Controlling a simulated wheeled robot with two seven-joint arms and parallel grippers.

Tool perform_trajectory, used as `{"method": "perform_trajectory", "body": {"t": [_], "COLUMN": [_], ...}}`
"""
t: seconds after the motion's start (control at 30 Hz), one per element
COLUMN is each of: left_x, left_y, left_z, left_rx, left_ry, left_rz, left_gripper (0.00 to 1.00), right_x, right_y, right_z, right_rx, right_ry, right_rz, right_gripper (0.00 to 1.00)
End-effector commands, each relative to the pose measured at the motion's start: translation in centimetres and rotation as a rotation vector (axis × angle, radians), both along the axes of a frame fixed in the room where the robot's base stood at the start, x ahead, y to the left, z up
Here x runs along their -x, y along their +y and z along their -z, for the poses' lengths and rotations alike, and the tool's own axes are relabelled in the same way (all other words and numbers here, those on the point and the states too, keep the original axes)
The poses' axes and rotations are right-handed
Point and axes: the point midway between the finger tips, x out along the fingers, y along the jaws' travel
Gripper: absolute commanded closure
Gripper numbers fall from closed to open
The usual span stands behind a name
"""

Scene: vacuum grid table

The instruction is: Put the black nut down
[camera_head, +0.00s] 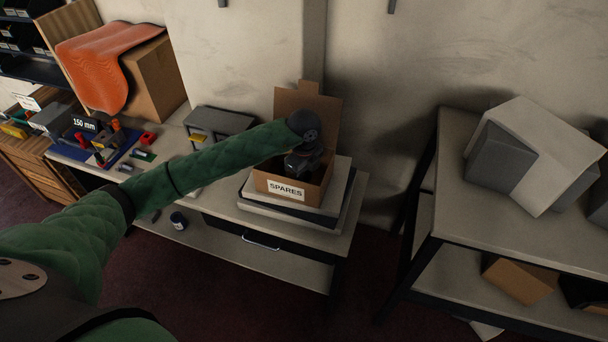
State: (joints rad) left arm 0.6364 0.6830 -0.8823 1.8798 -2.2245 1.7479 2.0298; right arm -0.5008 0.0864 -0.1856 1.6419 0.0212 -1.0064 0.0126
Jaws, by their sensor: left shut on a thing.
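My left arm in a green sleeve reaches across from the left. My left gripper (297,174) is down inside the open cardboard box labelled SPARES (316,196), with its dark wrist above the box opening. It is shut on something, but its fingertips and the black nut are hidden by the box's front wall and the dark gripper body. The box stands on a stack of flat grey and black cases (319,215) on the bench, its rear flap standing up. My right gripper is not in view.
The bench (235,212) carries a grey case (219,122) and a blue mat (76,154) with tools and a "150 mm" sign to the left. An orange cloth (111,60) drapes over a large carton. A separate table (527,237) stands at the right.

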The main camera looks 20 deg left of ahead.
Motion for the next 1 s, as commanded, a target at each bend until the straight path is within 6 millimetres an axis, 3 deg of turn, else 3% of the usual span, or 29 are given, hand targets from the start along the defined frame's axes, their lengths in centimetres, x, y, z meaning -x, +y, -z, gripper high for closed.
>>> {"method": "perform_trajectory", "body": {"t": [0.37, 0.4, 0.5, 0.93, 1.0], "left_x": [0.0, 0.0, 0.0, 0.0, 0.0], "left_y": [0.0, 0.0, 0.0, 0.0, 0.0], "left_z": [0.3, 0.3, 0.3, -0.1, -0.4], "left_rx": [0.0, 0.0, 0.0, 0.0, 0.001], "left_ry": [0.0, 0.0, 0.001, 0.0, 0.0], "left_rz": [0.0, 0.0, 0.0, 0.0, 0.0], "left_gripper": [0.96, 0.65, 0.51, 0.51, 0.51], "right_x": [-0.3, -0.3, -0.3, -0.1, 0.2], "right_y": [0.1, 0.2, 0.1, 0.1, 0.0], "right_z": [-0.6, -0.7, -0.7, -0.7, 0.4], "right_rx": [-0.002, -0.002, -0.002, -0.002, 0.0], "right_ry": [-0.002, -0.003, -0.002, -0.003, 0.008], "right_rz": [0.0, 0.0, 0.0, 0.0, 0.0], "right_gripper": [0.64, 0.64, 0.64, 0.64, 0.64]}}
